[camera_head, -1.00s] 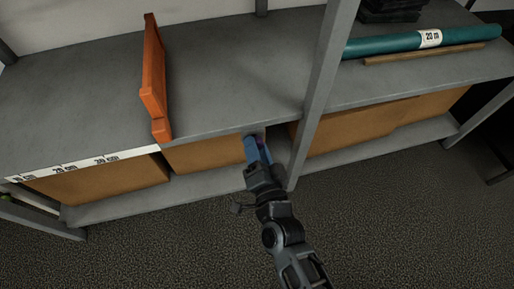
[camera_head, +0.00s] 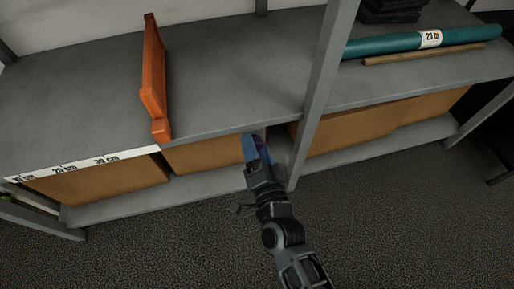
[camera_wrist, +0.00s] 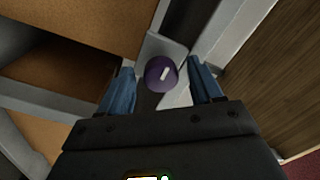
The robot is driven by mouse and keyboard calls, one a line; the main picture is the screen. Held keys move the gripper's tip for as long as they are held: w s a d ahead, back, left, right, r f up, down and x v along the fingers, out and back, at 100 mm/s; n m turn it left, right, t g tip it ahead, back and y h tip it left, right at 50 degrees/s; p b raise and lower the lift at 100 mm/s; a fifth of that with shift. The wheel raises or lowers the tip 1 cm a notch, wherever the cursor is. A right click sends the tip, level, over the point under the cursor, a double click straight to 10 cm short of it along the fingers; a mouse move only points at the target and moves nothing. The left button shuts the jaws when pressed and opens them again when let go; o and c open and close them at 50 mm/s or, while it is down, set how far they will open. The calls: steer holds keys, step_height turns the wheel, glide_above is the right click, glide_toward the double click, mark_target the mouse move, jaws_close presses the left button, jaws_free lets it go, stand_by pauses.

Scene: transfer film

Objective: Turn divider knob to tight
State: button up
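The knob (camera_wrist: 161,74) is a round purple dial with a white pointer mark, on a grey plate, in the wrist view. In the head view only a small purple bit of it (camera_head: 259,141) shows beside my gripper. My gripper (camera_head: 253,148) has blue fingers and reaches to the shelf's front edge. In the wrist view my gripper (camera_wrist: 160,88) is open, one finger on each side of the knob, with gaps showing. I cannot tell how deep the fingertips reach. An orange divider (camera_head: 153,80) stands upright on the shelf, left of my gripper.
The grey shelf (camera_head: 225,75) carries a white centimetre scale (camera_head: 85,162) at its front left. A grey post (camera_head: 322,90) rises close to the right of my gripper. Cardboard boxes (camera_head: 350,128) sit below. A teal roll (camera_head: 400,43) and a wooden stick (camera_head: 425,53) lie at right.

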steer(key=shift+s, duration=0.1)
steer(key=v, duration=0.7)
steer(key=shift+s+p, duration=0.3)
steer(key=shift+p, duration=0.05)
steer(key=shift+d, duration=0.15)
steer(key=s+d+r+n+g+h, duration=0.1)
steer(key=s+d+r+n+h, duration=0.15)
steer(key=s+d+r, duration=0.55)
steer(key=s+d+r+n+g+h, duration=0.1)
steer(key=s+d+r+n, duration=0.2)
steer(key=s+d, duration=0.55)
steer(key=s+d+r+n+g+h, duration=0.15)
steer(key=s+d+r+n, duration=0.35)
steer(key=s, duration=0.7)
step_height(320, 180, up, 29)
steer(key=a+m+p, duration=0.1)
steer(key=m+p, duration=0.1)
steer(key=p, duration=2.6)
steer(key=shift+w+a+t, duration=0.15)
steer(key=shift+w+t, duration=0.1)
steer(key=shift+t, duration=0.2)
